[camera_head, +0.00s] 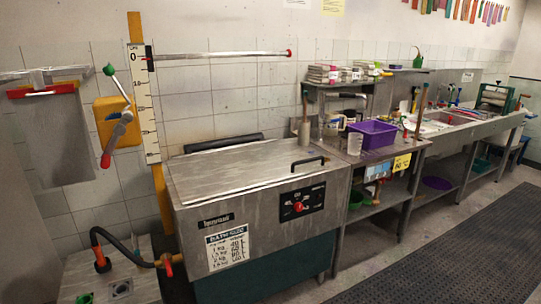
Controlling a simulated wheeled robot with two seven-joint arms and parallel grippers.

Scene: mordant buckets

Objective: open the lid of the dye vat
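The dye vat (255,235) is a large steel box at the lower middle of the head view, with a dark base, a label plate and a control panel. Its flat lid (235,168) lies shut on top. A black bar handle (309,161) stands on the lid near its front right edge. Neither of my grippers shows in the view.
A steel workbench with a purple bin (372,134) and a clear jug (355,144) adjoins the vat on the right. A hose (122,247) and a low sink lie at left. A dark floor mat (440,255) covers clear floor at lower right.

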